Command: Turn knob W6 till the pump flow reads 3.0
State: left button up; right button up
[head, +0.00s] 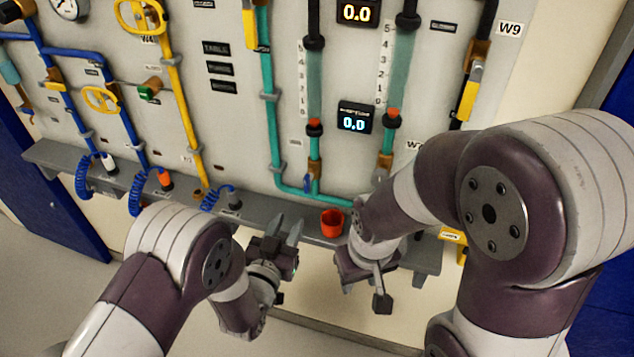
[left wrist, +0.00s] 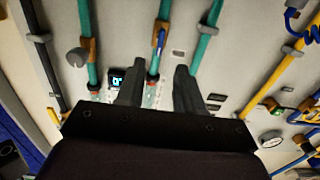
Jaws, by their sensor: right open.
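A blue handle (head: 307,183) sits low on a teal pipe, under a flow tube with a red float. It may be knob W6, but I cannot read a W6 label. It also shows in the left wrist view (left wrist: 160,41). A lower display (head: 354,122) reads 0.0 in cyan; an upper display (head: 357,12) reads 0.0 in orange. My left gripper (head: 287,229) is open and empty, below and left of the blue handle, apart from it. My right gripper (head: 365,291) is open below the shelf at the right, its fingers partly hidden.
A grey shelf (head: 270,211) runs along the panel's foot, with an orange cup (head: 332,222) between my grippers. Yellow (head: 184,105) and blue pipes with valves are at the left. My right arm covers part of the panel's lower right.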

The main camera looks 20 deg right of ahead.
aim_at(305, 185)
pick_arm(q)
jog(key=p+x, duration=0.1)
jog(key=x, duration=0.3)
jog(key=p+x, duration=0.1)
jog(key=x, duration=0.2)
jog(key=r+p+x, duration=0.1)
jog(key=x, duration=0.3)
jog(key=shift+w+d+r, duration=0.1)
jog(key=shift+w+d, duration=0.05)
jog(key=shift+w, duration=0.2)
jog(key=shift+w+d+p, duration=0.3)
jog(key=shift+w+d, duration=0.05)
jog(key=shift+w, duration=0.15)
grip_shut()
